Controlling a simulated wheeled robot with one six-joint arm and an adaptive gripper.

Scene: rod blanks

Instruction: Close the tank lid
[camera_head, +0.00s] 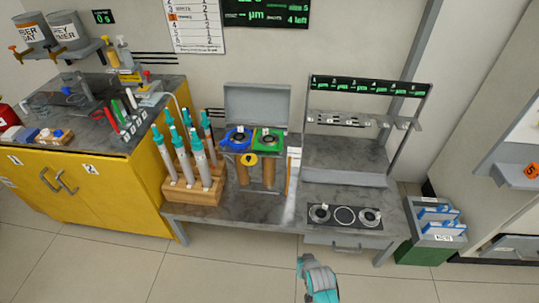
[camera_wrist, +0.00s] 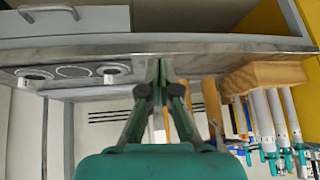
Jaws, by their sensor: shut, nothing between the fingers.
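The tank lid (camera_head: 257,106) is a grey panel that stands upright and open at the back of the bench. In front of it, blue (camera_head: 236,139) and green (camera_head: 267,139) round-holed fittings sit on top of the tank, with brown cylinders below and a yellow round tag on the front. My gripper (camera_wrist: 159,64) is shut and empty in the wrist view, near the bench's front edge and away from the lid. In the head view only a teal part of my arm shows at the bottom, in front of the bench. The lid is not clearly seen in the wrist view.
A wooden rack (camera_head: 194,190) with several teal-capped tubes stands left of the tank. A grey stand (camera_head: 345,158) and a black panel with round dials (camera_head: 344,216) are to the right. A green bin (camera_head: 430,249) stands on the floor at right. The floor in front is clear.

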